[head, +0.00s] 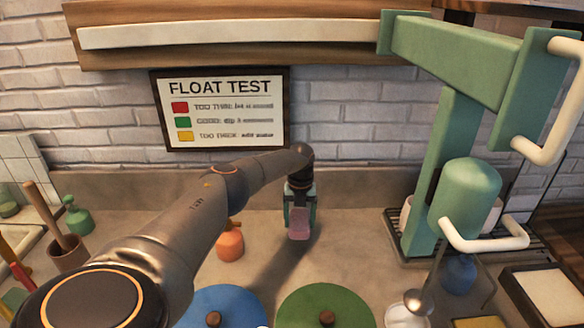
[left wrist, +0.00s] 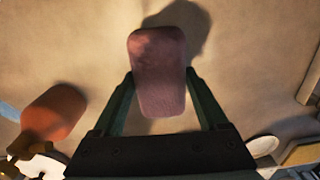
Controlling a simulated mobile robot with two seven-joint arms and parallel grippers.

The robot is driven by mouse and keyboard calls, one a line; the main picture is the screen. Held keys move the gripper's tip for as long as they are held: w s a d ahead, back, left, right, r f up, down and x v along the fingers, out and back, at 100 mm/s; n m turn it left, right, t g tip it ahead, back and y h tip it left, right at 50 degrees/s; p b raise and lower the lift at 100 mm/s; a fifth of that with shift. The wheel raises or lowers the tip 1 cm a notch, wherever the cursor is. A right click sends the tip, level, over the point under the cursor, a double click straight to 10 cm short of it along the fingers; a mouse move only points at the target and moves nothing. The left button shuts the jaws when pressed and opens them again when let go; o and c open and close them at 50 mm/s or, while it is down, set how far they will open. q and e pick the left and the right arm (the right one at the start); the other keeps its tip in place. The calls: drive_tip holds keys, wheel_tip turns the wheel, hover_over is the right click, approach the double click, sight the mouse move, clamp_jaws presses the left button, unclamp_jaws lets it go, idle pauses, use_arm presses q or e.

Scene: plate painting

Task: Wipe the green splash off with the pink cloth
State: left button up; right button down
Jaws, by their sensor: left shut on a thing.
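My left gripper (head: 299,221) reaches over the worktop near the back wall. It is shut on the pink cloth (head: 299,230), a folded pad that hangs below the fingers. In the left wrist view the cloth (left wrist: 158,70) sits between the two green fingers, with its shadow on the worktop behind it. The cloth appears to be held above the surface. I see no green splash that I can make out on the bare worktop in either view. My right gripper is not in view.
An orange bottle (head: 230,243) stands just left of the gripper. A blue disc (head: 222,306) and a green disc (head: 325,308), each with a knob, lie in front. A green press-like machine (head: 465,195) stands at right. The worktop between gripper and machine (head: 355,225) is clear.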

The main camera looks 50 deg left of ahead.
use_arm(q)
drive_tip(key=shift+r+p, duration=0.35)
drive_tip(key=shift+r, duration=0.3)
drive_tip(key=shift+r+p, duration=0.45)
drive_tip(key=shift+r, duration=0.6)
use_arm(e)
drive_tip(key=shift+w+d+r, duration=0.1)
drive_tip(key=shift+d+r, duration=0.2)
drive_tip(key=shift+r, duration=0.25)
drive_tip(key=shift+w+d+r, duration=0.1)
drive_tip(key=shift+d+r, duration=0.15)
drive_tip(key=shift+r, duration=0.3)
